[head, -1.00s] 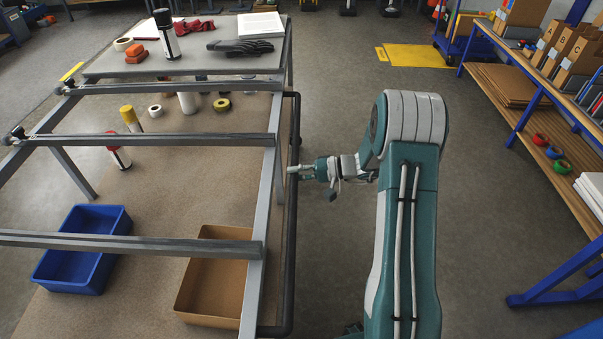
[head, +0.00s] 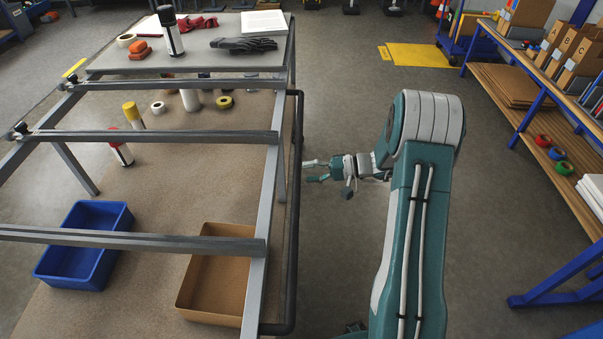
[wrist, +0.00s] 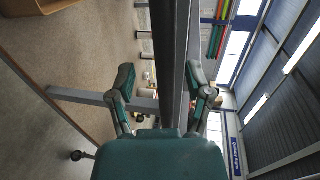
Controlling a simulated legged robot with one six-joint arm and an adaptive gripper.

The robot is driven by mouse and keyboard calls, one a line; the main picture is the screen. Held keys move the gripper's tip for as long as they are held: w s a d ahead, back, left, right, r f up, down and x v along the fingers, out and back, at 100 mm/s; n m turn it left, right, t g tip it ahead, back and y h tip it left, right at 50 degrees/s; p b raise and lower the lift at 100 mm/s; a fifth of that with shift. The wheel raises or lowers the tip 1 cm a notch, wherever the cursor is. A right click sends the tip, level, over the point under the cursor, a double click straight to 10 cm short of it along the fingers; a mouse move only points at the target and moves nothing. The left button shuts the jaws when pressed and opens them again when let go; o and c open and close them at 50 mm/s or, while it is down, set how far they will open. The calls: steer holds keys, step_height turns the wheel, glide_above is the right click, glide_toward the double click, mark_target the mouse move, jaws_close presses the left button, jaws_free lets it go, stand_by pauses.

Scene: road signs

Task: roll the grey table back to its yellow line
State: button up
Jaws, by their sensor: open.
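The grey table (head: 262,215) has a metal frame with several cross rails and a brown lower shelf; it fills the left half of the head view. A dark push bar (head: 296,200) runs along its right side. My gripper (head: 311,171) is open and empty, just right of the bar and apart from it, its fingers pointing at the bar. In the wrist view, a dark bar (wrist: 174,50) shows between the spread fingers of my gripper (wrist: 161,85). A short yellow line (head: 74,69) lies on the floor beyond the table's left side.
A blue bin (head: 62,262) and a cardboard box (head: 215,290) sit on the lower shelf. Gloves (head: 243,44) and a bottle (head: 170,32) are on top. A blue-framed shelf (head: 545,115) stands right. A yellow floor patch (head: 418,54) is behind. Floor between is clear.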

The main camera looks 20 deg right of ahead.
steer(key=v, duration=0.9)
steer(key=shift+d, duration=0.3)
steer(key=s+a+r+n+g+h, duration=0.2)
steer(key=s+a+r+g+h, duration=0.35)
steer(key=s+a+r, duration=0.5)
steer(key=s+a+r+n+t+h, duration=0.1)
steer(key=s+a+r+t+h, duration=0.1)
steer(key=s+r+h, duration=0.2)
steer(key=s+a+r+n+t+h, duration=0.1)
steer(key=s+a+r+t+h, duration=0.2)
steer(key=s, duration=0.7)
steer(key=shift+s+r+t+h, duration=0.35)
steer(key=shift+r+h, duration=0.15)
steer(key=shift+h, duration=0.65)
